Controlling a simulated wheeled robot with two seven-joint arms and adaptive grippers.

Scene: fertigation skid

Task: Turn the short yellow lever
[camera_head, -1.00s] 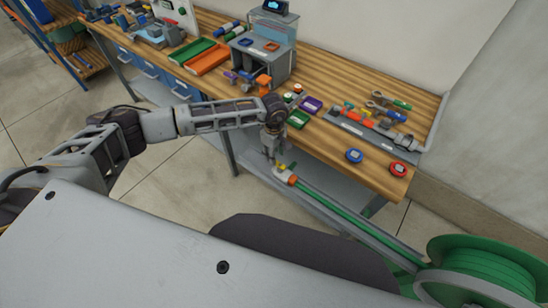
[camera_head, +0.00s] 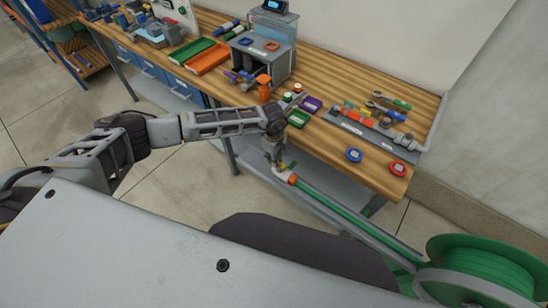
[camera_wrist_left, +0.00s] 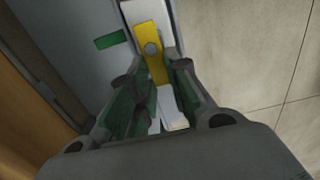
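The short yellow lever (camera_wrist_left: 152,48) shows in the left wrist view, on a pale fitting with a round grey bolt head on it. In the head view only a small yellow bit of it (camera_head: 281,167) shows, by the orange end of the green hose; my gripper hides the rest. My left gripper (camera_head: 276,164) points down right at the lever. In the left wrist view its two fingers (camera_wrist_left: 152,78) stand apart, with the near end of the lever between the tips. I cannot tell whether either finger touches it. My right gripper is not in view.
The wooden bench (camera_head: 330,90) stands behind, with trays, fittings and a grey box (camera_head: 262,62) on it. A green hose (camera_head: 335,212) runs along a grey rail to a green reel (camera_head: 480,270) at lower right. Open floor lies left of the gripper.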

